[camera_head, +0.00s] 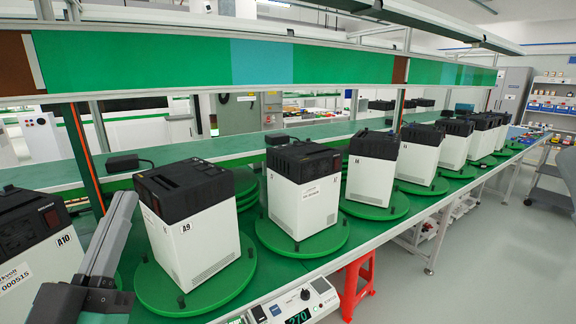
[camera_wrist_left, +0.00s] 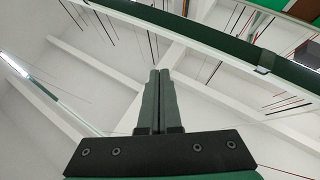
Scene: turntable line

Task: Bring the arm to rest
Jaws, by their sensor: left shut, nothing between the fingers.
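My left gripper (camera_head: 110,240) shows at the lower left in the head view, raised in front of the row of white machines. Its fingers point up and are shut with nothing between them. In the left wrist view, the same gripper (camera_wrist_left: 157,100) has its two grey fingers together, pointing toward the ceiling and an overhead rail. It partly covers the gap between the machine marked A10 (camera_head: 35,245) and the machine marked A9 (camera_head: 190,235). My right gripper is in neither view.
Several black-topped white machines stand on green turntables (camera_head: 150,292) along the green bench. A black adapter (camera_head: 122,163) lies behind A9. A control box (camera_head: 297,305) reading 270 is at the front edge. A red stool (camera_head: 358,283) stands below.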

